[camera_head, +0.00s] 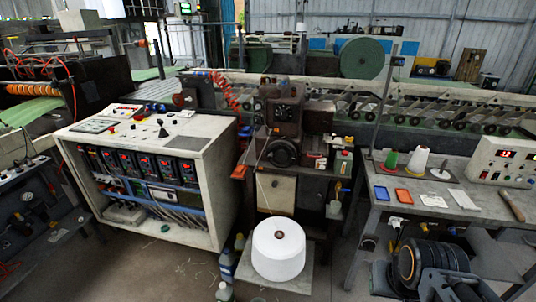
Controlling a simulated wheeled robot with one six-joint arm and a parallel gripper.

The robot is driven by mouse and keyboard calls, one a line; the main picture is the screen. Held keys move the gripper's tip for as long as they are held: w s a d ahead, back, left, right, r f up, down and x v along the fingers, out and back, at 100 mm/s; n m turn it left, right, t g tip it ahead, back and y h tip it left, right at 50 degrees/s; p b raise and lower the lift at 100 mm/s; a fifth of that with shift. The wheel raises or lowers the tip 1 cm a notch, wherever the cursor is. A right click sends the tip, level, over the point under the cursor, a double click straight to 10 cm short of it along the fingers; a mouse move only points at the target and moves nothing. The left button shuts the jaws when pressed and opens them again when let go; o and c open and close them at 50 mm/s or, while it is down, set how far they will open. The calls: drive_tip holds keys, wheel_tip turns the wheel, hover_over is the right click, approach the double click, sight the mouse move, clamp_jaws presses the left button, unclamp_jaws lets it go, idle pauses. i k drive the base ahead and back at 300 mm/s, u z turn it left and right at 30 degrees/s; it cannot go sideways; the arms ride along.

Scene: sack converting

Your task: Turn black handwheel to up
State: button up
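A black round wheel (283,153), which looks like the black handwheel, sits on the front of the dark brown machine (286,112) in the middle of the view. Its rim shows, but it is too small and dark to tell its angle or any mark on it. I cannot make out my gripper anywhere in this view. Dark rounded parts at the lower right may belong to my arm, but no fingertips show there. Nothing is seen touching the wheel.
A pale control cabinet (210,150) stands left. A grey table (465,212) with cones, coloured pads and a control box (502,160) stands right. Bottles stand by the cone. Some floor between cone and table is clear.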

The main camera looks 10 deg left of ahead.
sight(281, 153)
drive_tip(key=u, duration=0.8)
drive_tip(key=i, duration=1.05)
drive_tip(key=u, duration=1.3)
